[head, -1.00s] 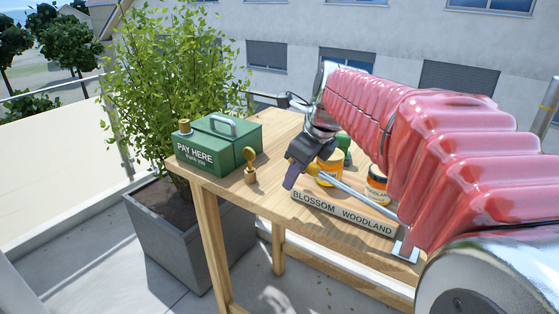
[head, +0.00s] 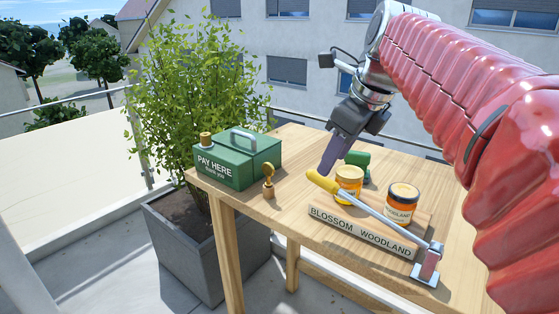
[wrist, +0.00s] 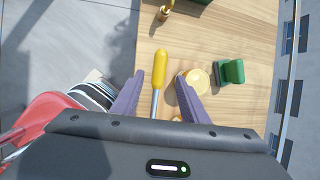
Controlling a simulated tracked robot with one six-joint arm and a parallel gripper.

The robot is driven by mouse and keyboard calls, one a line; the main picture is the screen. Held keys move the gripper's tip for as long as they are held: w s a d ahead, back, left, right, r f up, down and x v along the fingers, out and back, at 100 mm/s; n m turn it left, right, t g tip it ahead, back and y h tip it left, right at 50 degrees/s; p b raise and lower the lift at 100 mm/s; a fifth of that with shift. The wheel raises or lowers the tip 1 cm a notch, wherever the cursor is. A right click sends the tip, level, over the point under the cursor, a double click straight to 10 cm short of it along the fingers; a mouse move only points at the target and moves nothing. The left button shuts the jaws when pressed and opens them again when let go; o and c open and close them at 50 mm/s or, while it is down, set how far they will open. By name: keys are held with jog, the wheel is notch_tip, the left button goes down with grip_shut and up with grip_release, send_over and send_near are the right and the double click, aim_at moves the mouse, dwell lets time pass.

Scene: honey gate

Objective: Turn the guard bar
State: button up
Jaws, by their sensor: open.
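The guard bar (head: 368,216) is a grey rod with a yellow handle (head: 323,182) at its left end. It runs across the front of two honey jars to a pivot post (head: 429,266) at the table's front right. In the wrist view the yellow handle (wrist: 159,69) points away from me, between and beyond my fingers. My gripper (head: 325,172) is open, with purple fingers pointing down. It is above the handle end and apart from it, as far as I can tell. The fingers (wrist: 152,98) stand either side of the bar in the wrist view.
A yellow-lidded jar (head: 348,184) and an amber jar (head: 402,204) stand behind the sign "BLOSSOM WOODLAND" (head: 360,232). A green object (head: 358,160) is behind them. A green pay box (head: 236,160) and a small brass piece (head: 268,182) stand left on the wooden table (head: 300,215).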

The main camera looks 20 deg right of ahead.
jog(key=shift+s+r, duration=0.2)
jog(key=shift+r, duration=0.25)
jog(key=c, duration=0.3)
jog(key=shift+s+a+f+n, duration=0.15)
jog(key=shift+a+f+n, duration=0.05)
jog(key=shift+f+n, duration=0.1)
jog(key=shift+c, duration=0.8)
jog(key=s+a+f+n, duration=0.1)
jog(key=n, duration=0.1)
jog(key=s+a+f+n, duration=0.1)
jog(key=n, duration=0.1)
jog(key=shift+s+a+f+n, duration=0.1)
jog(key=shift+a+f+n, duration=0.2)
jog(key=shift+f, duration=0.05)
grip_shut()
jog(key=s+a+f+n, duration=0.4)
jog(key=s+f+n, duration=0.2)
jog(key=f+n, duration=0.3)
jog(key=s+a+f+n, duration=0.4)
jog(key=f+n, duration=0.5)
jog(key=n, duration=0.5)
jog(key=s, duration=0.2)
jog(key=shift+s+f+n+h, duration=0.25)
jog(key=shift+s+n+h, duration=0.1)
jog(key=shift+n+h, duration=0.05)
jog(key=shift+s, duration=0.1)
